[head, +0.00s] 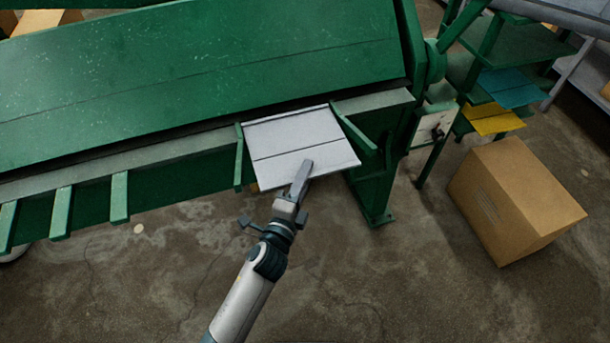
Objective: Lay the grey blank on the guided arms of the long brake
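The grey blank (284,139) is a flat light sheet with a dark line across it. It lies at the front of the green long brake (200,75), with its far edge at the brake's grey bed edge. It spans between two green guided arms, the left one (239,160) and the right one (354,130). My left gripper (304,172) is at the blank's near edge, one finger on top; the other finger is hidden, apparently beneath. It looks shut on the blank. Whether the blank rests fully on the arms is hard to tell. My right gripper is not in view.
Several plain green arms (119,197) stick out at the brake's left front. A cardboard box (510,200) stands on the floor at right. Behind it, a green rack holds a yellow sheet (492,121) and a blue sheet (510,87). The concrete floor in front is clear.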

